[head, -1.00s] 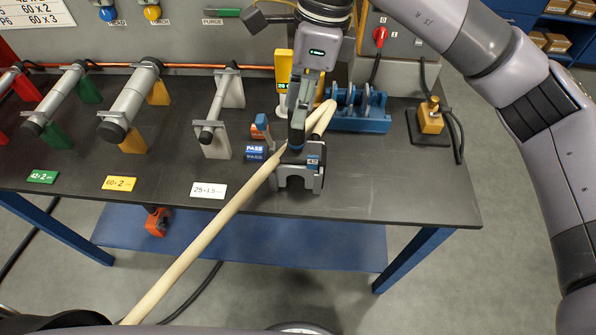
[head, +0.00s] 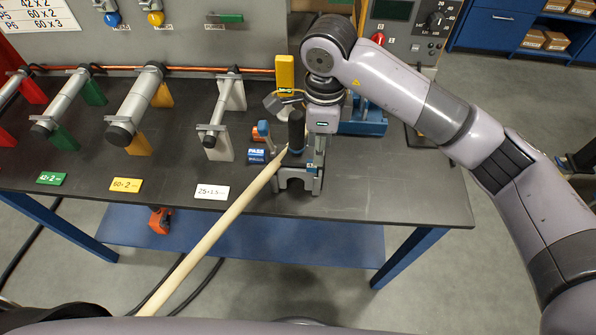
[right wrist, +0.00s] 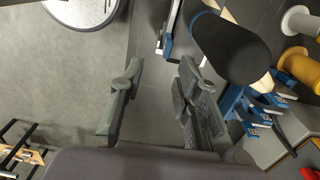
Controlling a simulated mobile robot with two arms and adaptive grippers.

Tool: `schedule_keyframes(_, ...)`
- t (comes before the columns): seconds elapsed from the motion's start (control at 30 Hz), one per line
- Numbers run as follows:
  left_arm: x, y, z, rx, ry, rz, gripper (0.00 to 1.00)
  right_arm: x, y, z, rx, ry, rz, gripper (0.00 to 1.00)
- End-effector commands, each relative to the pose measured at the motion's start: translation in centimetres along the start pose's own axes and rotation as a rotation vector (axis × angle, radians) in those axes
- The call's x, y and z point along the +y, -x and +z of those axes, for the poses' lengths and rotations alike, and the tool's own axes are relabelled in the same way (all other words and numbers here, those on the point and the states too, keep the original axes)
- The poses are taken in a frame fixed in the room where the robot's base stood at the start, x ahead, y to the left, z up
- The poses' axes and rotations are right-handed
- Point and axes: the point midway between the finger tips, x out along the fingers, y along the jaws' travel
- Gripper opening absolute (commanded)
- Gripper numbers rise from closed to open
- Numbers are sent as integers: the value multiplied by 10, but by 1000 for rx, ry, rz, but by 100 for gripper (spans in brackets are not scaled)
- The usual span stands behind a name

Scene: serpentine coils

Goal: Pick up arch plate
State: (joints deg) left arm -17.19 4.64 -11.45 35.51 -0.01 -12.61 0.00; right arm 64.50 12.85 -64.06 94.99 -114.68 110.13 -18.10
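A grey piece with an arch-shaped opening (head: 290,180) stands at the bench's front edge in the head view; I take it as the arch plate but cannot be sure. A black upright cylinder (head: 296,130) rises at it and shows large in the right wrist view (right wrist: 230,45). My right gripper (head: 318,160) is just right of the cylinder, partly hidden by its own wrist. In the right wrist view its two fingers (right wrist: 160,100) are apart with nothing between them; the cylinder lies beyond the right finger. My left gripper is not in view.
A pale tan rod (head: 220,228) slants from the lower left to the grey piece. A blue rack (head: 365,120) is partly hidden behind my wrist. A blue PASS block (head: 256,156) stands left of the gripper. The bench's right front (head: 410,200) is clear.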

Motion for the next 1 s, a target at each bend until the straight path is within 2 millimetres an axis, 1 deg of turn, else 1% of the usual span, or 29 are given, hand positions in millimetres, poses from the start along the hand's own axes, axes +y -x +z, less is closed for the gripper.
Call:
schedule_keyframes(0.07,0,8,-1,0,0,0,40,-1,-5,0,0,-1,4,30)
schedule_keyframes(0.23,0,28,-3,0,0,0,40,-6,-28,1,1,-2,6,30)
schedule_keyframes(0.3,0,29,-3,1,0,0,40,-7,-39,1,1,-2,5,30)
schedule_keyframes(0.4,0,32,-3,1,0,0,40,-7,-49,1,0,-1,3,30)
schedule_keyframes(0.67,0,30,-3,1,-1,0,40,-7,-52,1,0,0,0,29)
schedule_keyframes(1.0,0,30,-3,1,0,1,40,-7,-52,1,0,0,0,7)
